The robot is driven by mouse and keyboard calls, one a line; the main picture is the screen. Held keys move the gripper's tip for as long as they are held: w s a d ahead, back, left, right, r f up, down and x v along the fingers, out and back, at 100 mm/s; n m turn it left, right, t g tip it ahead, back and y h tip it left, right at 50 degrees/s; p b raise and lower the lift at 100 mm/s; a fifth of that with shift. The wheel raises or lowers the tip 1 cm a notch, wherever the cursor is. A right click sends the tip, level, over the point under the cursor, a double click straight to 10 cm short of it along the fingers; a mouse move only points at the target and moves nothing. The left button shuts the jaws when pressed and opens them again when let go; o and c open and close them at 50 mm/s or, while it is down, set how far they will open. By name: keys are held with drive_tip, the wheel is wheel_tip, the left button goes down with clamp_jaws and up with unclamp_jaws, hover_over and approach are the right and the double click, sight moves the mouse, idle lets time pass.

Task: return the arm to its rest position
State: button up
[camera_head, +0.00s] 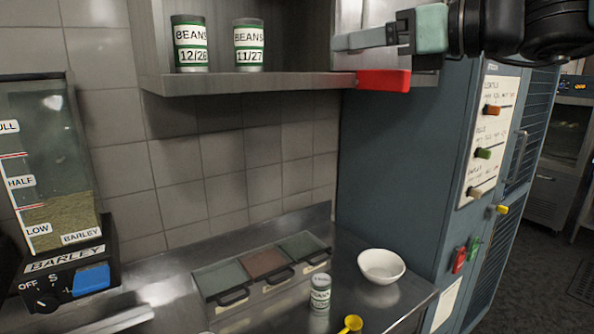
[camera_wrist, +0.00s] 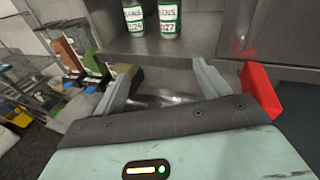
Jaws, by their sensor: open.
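My gripper (camera_head: 350,40) is at the upper right of the head view, in front of the cabinet and level with the wall shelf (camera_head: 250,80). In the wrist view my gripper (camera_wrist: 163,82) has its two fingers spread apart with nothing between them. The shelf lies ahead of the fingers there. Two green-and-white bean cans stand upright on it, the left can (camera_head: 190,44) marked 12/26 and the right can (camera_head: 249,46) marked 11/27. Both are apart from my fingers. Most of my arm is outside the head view.
A red piece (camera_head: 383,80) sits at the shelf's right end, close to my gripper. A blue-grey cabinet (camera_head: 395,160) stands right. On the counter are a white bowl (camera_head: 381,267), a small can (camera_head: 320,293), a yellow scoop (camera_head: 351,324) and lidded bins (camera_head: 265,264). A barley dispenser (camera_head: 55,185) stands left.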

drive_tip(key=s+a+f+n+g+h+b, duration=0.1)
drive_tip(key=s+f+n+g+h, duration=0.25)
drive_tip(key=f, duration=0.55)
drive_tip(key=s+a+f+n+g+b, duration=0.2)
drive_tip(key=s+f+n, duration=0.35)
drive_tip(key=f, duration=0.35)
drive_tip(key=s+a+f+n+g+h+b, duration=0.1)
drive_tip(key=s+f+n+g, duration=0.3)
drive_tip(key=f, duration=0.5)
drive_tip(key=s+d+f+n+h+b, duration=0.2)
drive_tip(key=s+d+f+n+h, duration=0.2)
drive_tip(key=f+n, duration=0.5)
drive_tip(key=s+d+f+n+h+b, duration=0.2)
drive_tip(key=s+d+f+n+h, duration=0.2)
drive_tip(key=f+n, duration=0.5)
drive_tip(key=s, duration=0.2)
drive_tip(key=shift+s+d+n+g, duration=0.3)
drive_tip(key=shift+s+n+g, duration=0.05)
drive_tip(key=shift+n, duration=0.05)
